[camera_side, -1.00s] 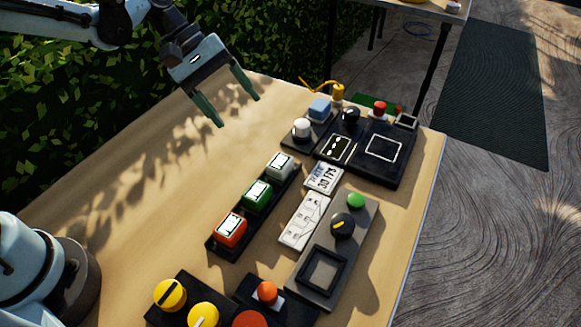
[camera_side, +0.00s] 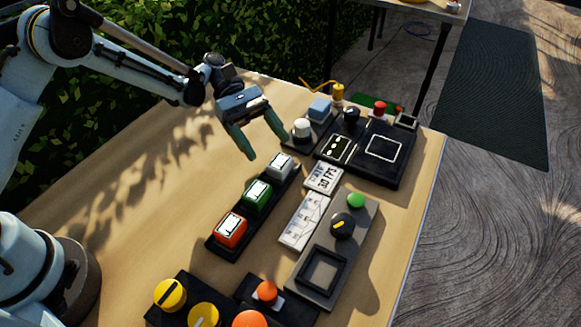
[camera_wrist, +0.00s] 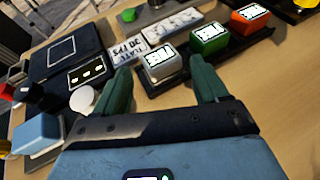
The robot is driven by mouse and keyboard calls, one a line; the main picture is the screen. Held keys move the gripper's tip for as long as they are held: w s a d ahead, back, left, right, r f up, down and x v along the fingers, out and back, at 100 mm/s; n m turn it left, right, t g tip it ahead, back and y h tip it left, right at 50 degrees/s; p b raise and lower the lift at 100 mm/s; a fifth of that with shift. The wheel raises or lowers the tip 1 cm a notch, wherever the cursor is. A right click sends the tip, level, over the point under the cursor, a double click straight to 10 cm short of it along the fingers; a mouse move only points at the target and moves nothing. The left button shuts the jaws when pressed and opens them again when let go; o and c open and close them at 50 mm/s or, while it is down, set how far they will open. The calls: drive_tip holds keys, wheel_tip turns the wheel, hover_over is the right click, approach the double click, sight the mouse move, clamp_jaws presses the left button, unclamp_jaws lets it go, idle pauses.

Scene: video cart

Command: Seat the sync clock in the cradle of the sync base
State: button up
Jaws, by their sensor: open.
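Three small box-shaped clocks with lit white faces stand in a row on a black rack (camera_side: 222,250): a pale grey one (camera_side: 280,163), a green one (camera_side: 257,194) and an orange one (camera_side: 230,230). I cannot tell by label which is the sync clock. A grey base (camera_side: 308,292) with a raised square black frame (camera_side: 322,270), a dark dial and a green knob appears to be the sync base; its frame is empty. My gripper (camera_side: 267,148) is open and empty above the rack's far end. In the wrist view, the pale grey clock (camera_wrist: 163,66) shows between the fingertips, beyond them.
A black console (camera_side: 400,172) stands at the back right. Yellow knobs (camera_side: 169,294) are in front. The table's left part (camera_side: 140,190) is clear.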

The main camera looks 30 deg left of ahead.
sight(279, 161)
drive_tip(key=x, duration=0.6)
drive_tip(key=c, duration=0.9)
